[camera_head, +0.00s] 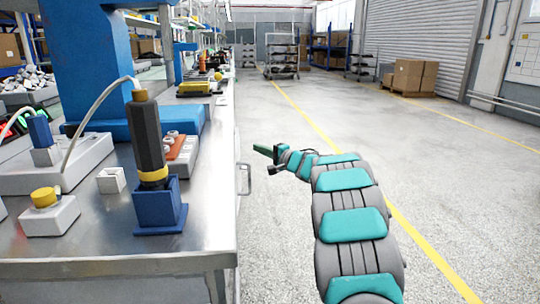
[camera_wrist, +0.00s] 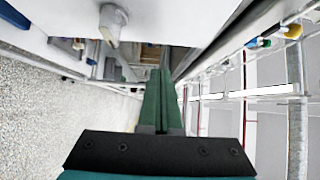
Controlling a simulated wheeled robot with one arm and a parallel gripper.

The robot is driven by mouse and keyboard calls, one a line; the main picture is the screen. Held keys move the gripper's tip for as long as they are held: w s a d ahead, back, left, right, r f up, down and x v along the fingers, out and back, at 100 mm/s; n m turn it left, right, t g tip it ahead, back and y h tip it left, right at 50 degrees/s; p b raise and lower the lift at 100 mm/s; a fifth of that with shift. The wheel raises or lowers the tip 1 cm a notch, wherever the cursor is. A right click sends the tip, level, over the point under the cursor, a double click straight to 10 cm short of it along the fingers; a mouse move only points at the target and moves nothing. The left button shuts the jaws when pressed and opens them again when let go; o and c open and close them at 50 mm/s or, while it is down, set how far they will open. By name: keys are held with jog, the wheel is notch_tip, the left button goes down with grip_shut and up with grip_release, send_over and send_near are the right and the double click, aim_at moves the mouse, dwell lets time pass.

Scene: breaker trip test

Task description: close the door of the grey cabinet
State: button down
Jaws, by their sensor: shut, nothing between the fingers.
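My gripper (camera_head: 264,151) is at the right side of the metal workbench, with its green fingers pointing left toward the bench front. In the wrist view the fingers (camera_wrist: 165,95) are together, with nothing between them. A metal handle (camera_head: 244,180) stands out from the bench's right side, a little nearer to me than the fingertips. A pale panel (camera_wrist: 60,18) with a grey handle-like part (camera_wrist: 112,22) shows at the upper left of the wrist view, apart from the fingers. I cannot tell for sure which panel is the grey cabinet's door, nor how far it is open.
The workbench top (camera_head: 105,225) carries a blue holder (camera_head: 160,210) with a dark upright tool, a yellow-button box (camera_head: 48,215) and other devices. Open concrete floor (camera_head: 290,235) lies right of the bench. A wire cart (camera_head: 282,55) and cardboard boxes (camera_head: 410,76) stand far off.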

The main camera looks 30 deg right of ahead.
jog(key=shift+w+a+b, duration=0.2)
jog(key=shift+w+a, duration=0.3)
jog(key=shift+a, duration=0.4)
jog(key=shift+w+a+b, duration=0.2)
jog(key=shift+w+a, duration=0.25)
jog(key=shift+a, duration=0.45)
